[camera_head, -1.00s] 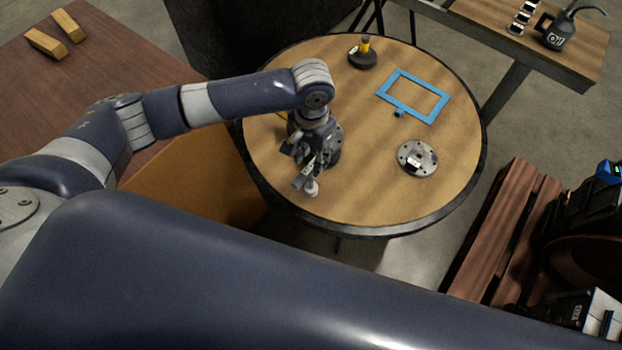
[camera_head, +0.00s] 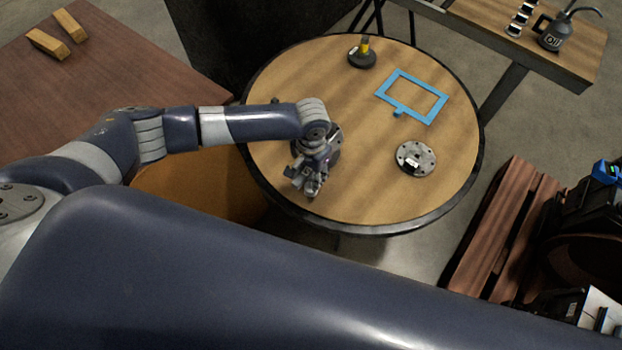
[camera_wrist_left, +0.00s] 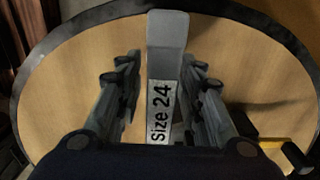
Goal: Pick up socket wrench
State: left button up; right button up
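The socket wrench (camera_wrist_left: 167,45) is a grey, upright-looking bar with a white "Size 24" label in the left wrist view. My left gripper (camera_wrist_left: 160,65) has its fingers on both sides of it. A small gap shows between the left finger and the wrench; the right finger is very close to it, and contact cannot be told. In the head view my left gripper (camera_head: 310,188) is low over the near left part of the round table (camera_head: 375,195) and mostly hides the wrench. My right gripper is out of view.
A blue frame (camera_head: 438,116), a grey flanged disc (camera_head: 415,167) and a dark round base with a yellow piece (camera_head: 362,52) stand on the table. A black-and-yellow item (camera_wrist_left: 270,142) shows lower right in the wrist view. Brown slats (camera_head: 500,230) stand right of the table.

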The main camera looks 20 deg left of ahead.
aim_at(310, 172)
pick_arm(q)
grip_shut()
jog(key=shift+r, duration=0.1)
jog(key=shift+r+b, duration=0.3)
jog(key=shift+r, duration=0.45)
jog(key=shift+s+r+b, duration=0.4)
jog(key=shift+s+r, duration=0.2)
jog(key=shift+r, duration=0.3)
jog(key=s+r+b, duration=0.1)
jog(key=s+b, duration=0.1)
jog(key=s, duration=1.2)
jog(key=shift+s+r, duration=0.35)
